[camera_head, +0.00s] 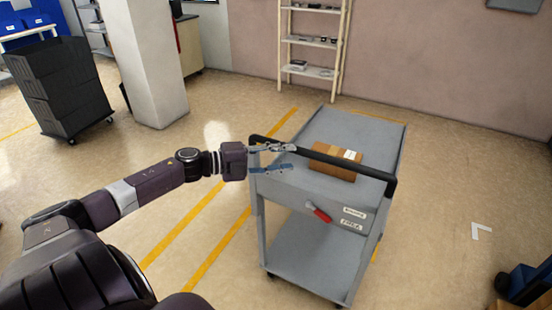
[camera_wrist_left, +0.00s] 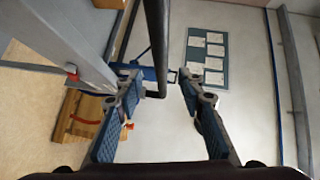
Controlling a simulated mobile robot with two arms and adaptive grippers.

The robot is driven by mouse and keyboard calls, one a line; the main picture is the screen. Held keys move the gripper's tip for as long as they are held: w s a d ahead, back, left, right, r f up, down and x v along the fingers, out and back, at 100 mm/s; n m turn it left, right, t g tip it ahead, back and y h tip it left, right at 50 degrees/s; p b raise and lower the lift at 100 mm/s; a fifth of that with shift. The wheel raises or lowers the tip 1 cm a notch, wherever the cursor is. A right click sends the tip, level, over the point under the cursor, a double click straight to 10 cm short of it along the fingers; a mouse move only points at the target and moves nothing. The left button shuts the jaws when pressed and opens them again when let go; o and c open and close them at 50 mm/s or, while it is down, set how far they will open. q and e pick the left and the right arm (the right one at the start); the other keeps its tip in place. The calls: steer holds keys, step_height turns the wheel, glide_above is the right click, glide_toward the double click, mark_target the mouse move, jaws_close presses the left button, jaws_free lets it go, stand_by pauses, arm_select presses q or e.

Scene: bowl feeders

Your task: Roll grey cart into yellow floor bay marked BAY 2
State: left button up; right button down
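The grey cart (camera_head: 345,130) stands upright on the floor, with an upper tray, a lower shelf (camera_head: 310,262) and a black push handle (camera_head: 340,163) on its near side. My left gripper (camera_head: 283,158) is at the left part of the handle, fingers apart. In the left wrist view the dark bar (camera_wrist_left: 155,50) lies between the open fingers (camera_wrist_left: 165,90), nearer the left one; contact cannot be told. Yellow floor lines (camera_head: 205,270) run left of the cart, and bits of yellow show behind and right of it. No BAY 2 lettering is readable. My right gripper is out of view.
A brown box (camera_head: 335,165) lies on the cart's upper tray. A dark stacked cart (camera_head: 60,85) and a white pillar (camera_head: 147,60) stand left. A shelf rack (camera_head: 312,42) is by the back wall. A blue and dark object (camera_head: 527,283) is at lower right. Floor right of the cart is mostly clear.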

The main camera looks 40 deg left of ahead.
arm_select(q)
steer(key=shift+v, duration=1.25)
steer(key=shift+c, duration=0.2)
